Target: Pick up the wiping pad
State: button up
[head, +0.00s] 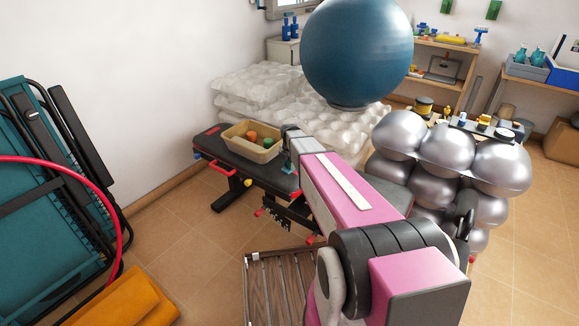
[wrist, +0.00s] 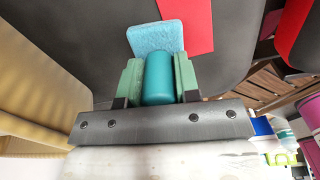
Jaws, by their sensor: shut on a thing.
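The wiping pad has a light blue pad (wrist: 156,37) and a teal rounded handle (wrist: 158,80) in the wrist view. My gripper (wrist: 158,76) is shut on the handle, with a green finger against each side. The light blue pad shows beyond the fingertips, over or against the dark bench top; I cannot tell whether it touches. In the head view my gripper (head: 289,160) is at the right part of the black bench (head: 215,146), right of the tan bin. Only a small bit of teal shows below it there, and my arm hides the rest.
A tan bin (head: 262,156) with orange and green items stands on the bench, close left of my gripper. A large blue ball (head: 357,50) on wrapped bundles (head: 253,84) is behind. Silver balls (head: 447,146) are stacked at right. Open tiled floor (head: 180,215) lies front left.

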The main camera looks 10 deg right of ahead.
jog(key=r, duration=0.4)
jog(key=shift+s+a+r, duration=0.2)
jog(key=shift+s+a, duration=0.05)
jog(key=shift+s, duration=0.05)
jog(key=s+a+r, duration=0.6)
jog(key=a, duration=0.3)
jog(key=shift+s+r, duration=0.15)
